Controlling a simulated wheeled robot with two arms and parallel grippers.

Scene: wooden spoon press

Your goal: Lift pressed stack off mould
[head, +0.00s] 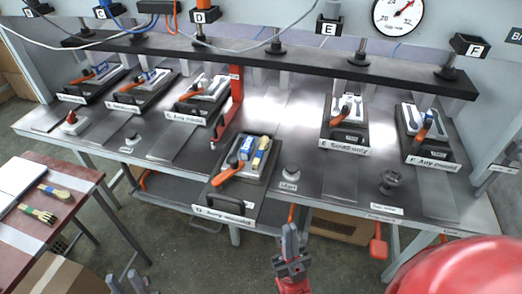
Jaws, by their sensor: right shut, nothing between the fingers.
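A black mould plate (219,205) with an orange-handled lever (229,172) is pulled forward to the table's front edge below the other stations. On it lie a blue-and-white piece (246,148) and a yellow-and-blue piece (261,153), side by side; I cannot tell which is the pressed stack. My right gripper (290,232) stands in front of the table, below and right of this mould, shut and empty. My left gripper (126,281) shows only as two grey fingertips at the bottom edge, apart with nothing visible between them, far from the mould.
Several other moulds stand along the back, such as the "Small only" one (344,140) and the one at far right (428,153). A black press beam (270,62) runs above. A red post (236,88) stands mid-table. A side table (72,180) at left holds brushes (40,214).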

